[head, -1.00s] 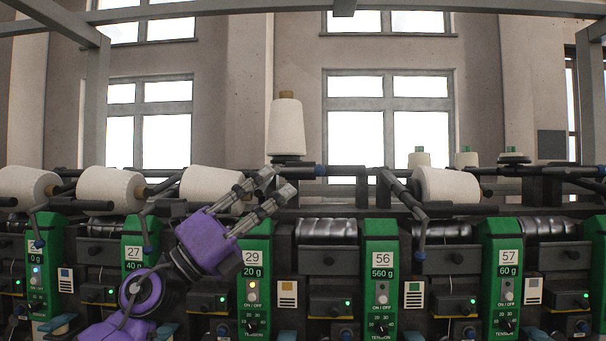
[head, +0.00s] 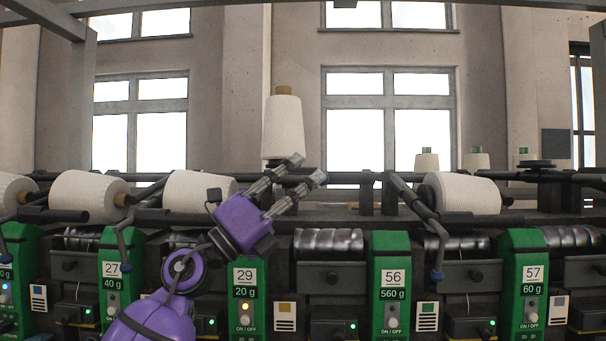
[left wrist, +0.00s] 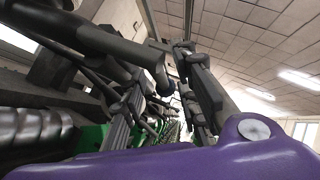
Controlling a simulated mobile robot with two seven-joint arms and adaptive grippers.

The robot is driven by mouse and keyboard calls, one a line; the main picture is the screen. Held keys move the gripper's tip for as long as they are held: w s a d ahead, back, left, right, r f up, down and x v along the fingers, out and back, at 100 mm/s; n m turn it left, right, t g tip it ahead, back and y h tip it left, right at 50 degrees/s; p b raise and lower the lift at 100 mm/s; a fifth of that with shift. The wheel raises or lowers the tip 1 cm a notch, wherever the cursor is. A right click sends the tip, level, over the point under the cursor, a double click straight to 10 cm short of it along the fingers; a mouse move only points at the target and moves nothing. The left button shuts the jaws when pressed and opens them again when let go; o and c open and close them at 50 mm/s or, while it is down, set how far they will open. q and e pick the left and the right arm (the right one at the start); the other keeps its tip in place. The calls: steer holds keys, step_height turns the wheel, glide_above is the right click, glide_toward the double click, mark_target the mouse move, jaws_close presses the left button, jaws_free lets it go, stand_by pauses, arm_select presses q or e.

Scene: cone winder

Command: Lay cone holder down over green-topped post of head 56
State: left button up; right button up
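The green-topped post of head 56 (head: 390,285) stands right of centre in the head view, labelled 56 and 560 g. A white cone (head: 283,130) stands upright on a brown core behind the machine. Left of post 56, the drum (head: 328,241) has no cone lying over it. A dark bent arm (head: 415,205) with a hanging end stands beside post 56; I cannot tell whether it is the cone holder. My left gripper (head: 308,169) is open and empty, just below and right of the upright cone. In the left wrist view its fingers (left wrist: 160,105) are spread. Contact with dark bars cannot be told.
White cones lie over drums at left (head: 200,191) and right (head: 467,193). Post 29 (head: 246,290) and post 57 (head: 525,280) flank the working area. Dark rails and arms crowd the space behind. The air above the bare drum is mostly clear.

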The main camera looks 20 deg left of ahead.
arm_select(q)
steer(key=shift+w+d+r, duration=0.15)
steer(key=shift+d+r, duration=0.15)
steer(key=shift+r, duration=0.05)
steer(key=c, duration=0.4)
jaws_close()
steer(key=shift+f, duration=0.1)
